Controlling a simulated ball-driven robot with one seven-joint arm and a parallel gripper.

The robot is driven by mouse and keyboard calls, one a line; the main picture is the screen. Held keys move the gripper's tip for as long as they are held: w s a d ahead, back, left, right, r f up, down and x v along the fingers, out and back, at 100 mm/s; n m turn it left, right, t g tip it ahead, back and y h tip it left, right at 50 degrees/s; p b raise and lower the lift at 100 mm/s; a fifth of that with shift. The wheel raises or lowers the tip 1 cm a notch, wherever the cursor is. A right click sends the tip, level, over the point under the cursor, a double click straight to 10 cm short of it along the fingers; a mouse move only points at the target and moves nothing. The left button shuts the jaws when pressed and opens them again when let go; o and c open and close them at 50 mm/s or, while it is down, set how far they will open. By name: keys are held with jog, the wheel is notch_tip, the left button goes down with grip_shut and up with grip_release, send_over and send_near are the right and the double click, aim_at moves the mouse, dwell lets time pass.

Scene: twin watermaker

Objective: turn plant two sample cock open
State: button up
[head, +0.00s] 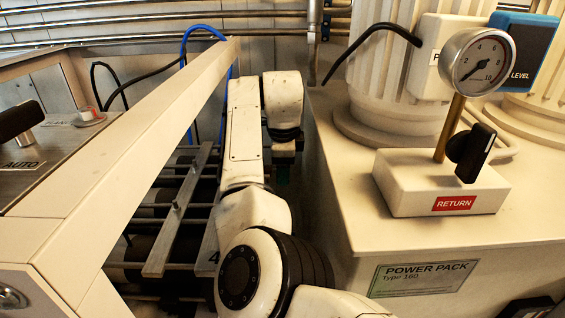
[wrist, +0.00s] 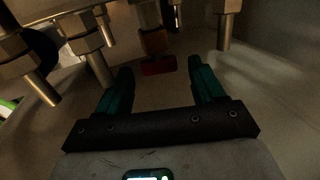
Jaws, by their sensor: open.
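In the wrist view a small cock with a red handle (wrist: 158,65) hangs under a brass-coloured body (wrist: 153,40). No label shows, so I cannot tell whether it is the plant two sample cock. My gripper (wrist: 162,74) is open, with its two teal fingers apart on either side of the view. The red handle lies ahead, between the fingertips in the picture. I cannot tell whether anything touches it. Nothing is held. In the head view my arm reaches down between the frame and the power pack, and the fingers and cock are mostly hidden.
Several metal pipe stubs with nuts (wrist: 92,45) hang around the fingers, one at right (wrist: 226,25). In the head view the power pack (head: 345,215) stands close right of my arm, and a beige frame beam (head: 130,150) close left. The gap is narrow.

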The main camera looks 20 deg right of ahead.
jog(key=shift+f, duration=0.1)
jog(key=c, duration=1.1)
jog(key=shift+o, duration=0.2)
jog(key=shift+f+t+b, duration=0.15)
jog(key=shift+t+b, duration=0.15)
jog(key=shift+s+t+b, duration=0.1)
jog(key=shift+t+b, duration=0.25)
jog(key=shift+t, duration=0.15)
jog(key=o, duration=1.1)
jog(key=shift+c, duration=0.2)
jog(key=b+v, duration=0.2)
jog(key=v, duration=0.9)
jog(key=shift+a, duration=0.3)
